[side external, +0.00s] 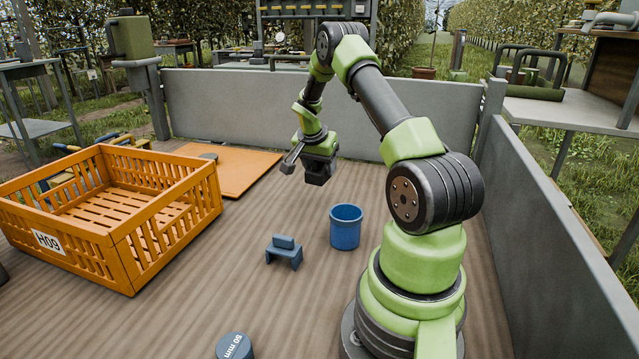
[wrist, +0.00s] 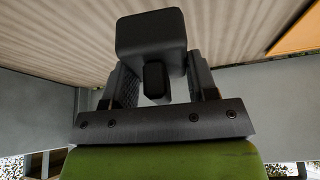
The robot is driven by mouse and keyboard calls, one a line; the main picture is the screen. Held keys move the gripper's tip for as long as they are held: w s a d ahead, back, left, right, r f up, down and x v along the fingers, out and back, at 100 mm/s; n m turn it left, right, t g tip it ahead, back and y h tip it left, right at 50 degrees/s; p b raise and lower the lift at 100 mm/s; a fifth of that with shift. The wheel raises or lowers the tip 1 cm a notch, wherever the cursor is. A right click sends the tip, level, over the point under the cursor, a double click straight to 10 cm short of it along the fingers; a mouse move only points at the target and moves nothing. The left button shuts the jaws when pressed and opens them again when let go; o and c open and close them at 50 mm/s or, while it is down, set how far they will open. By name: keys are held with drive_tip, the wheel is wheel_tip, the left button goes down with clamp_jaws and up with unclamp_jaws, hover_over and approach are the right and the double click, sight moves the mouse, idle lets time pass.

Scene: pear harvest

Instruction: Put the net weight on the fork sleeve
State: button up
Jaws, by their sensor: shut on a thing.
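My gripper (side external: 318,158) hangs above the deck, behind and left of the blue cup, pointing down. It is shut on a dark block, which I take for the net weight (side external: 317,178). In the wrist view the gripper (wrist: 157,82) holds the weight (wrist: 150,35) by a narrow knob between its fingers; its wide body sticks out beyond them. A small blue-grey bracket with two legs and a raised top block (side external: 284,251) stands on the deck, nearer the camera, apart from the gripper. It may be the fork sleeve; I cannot be sure.
An open blue cup (side external: 346,228) stands right of the bracket. An orange slatted crate (side external: 110,240) is at left, with an orange board (side external: 240,172) behind it. A blue-grey cylinder marked 50 mm (side external: 235,346) is in front. Grey walls (side external: 300,105) border the deck.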

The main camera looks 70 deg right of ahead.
wheel_tip(320, 180, up, 12)
drive_tip(key=shift+r, duration=0.1)
drive_tip(key=w+a+n+t, duration=0.2)
drive_tip(key=w+a+n, duration=0.3)
drive_tip(key=w+a, duration=0.9)
drive_tip(key=w+a+n+t+y, duration=0.1)
drive_tip(key=a+n, duration=0.2)
drive_tip(key=a, duration=0.7)
drive_tip(key=w+a+n+t, duration=0.1)
drive_tip(key=w+a+n, duration=0.1)
drive_tip(key=a, duration=0.8)
drive_tip(key=s+a+n+y, duration=0.1)
drive_tip(key=s+a+n, duration=0.3)
drive_tip(key=a, duration=0.6)
drive_tip(key=s+a+n+t+y, duration=0.1)
drive_tip(key=s+a+n, duration=0.1)
drive_tip(key=s+a, duration=0.6)
drive_tip(key=s+a+n+y, duration=0.2)
drive_tip(key=s+a+n, duration=0.1)
drive_tip(key=a, duration=1)
wheel_tip(320, 180, down, 11)
drive_tip(key=shift+s+d+r, duration=0.1)
drive_tip(key=shift+d+r, duration=0.05)
drive_tip(key=shift+f, duration=2.45)
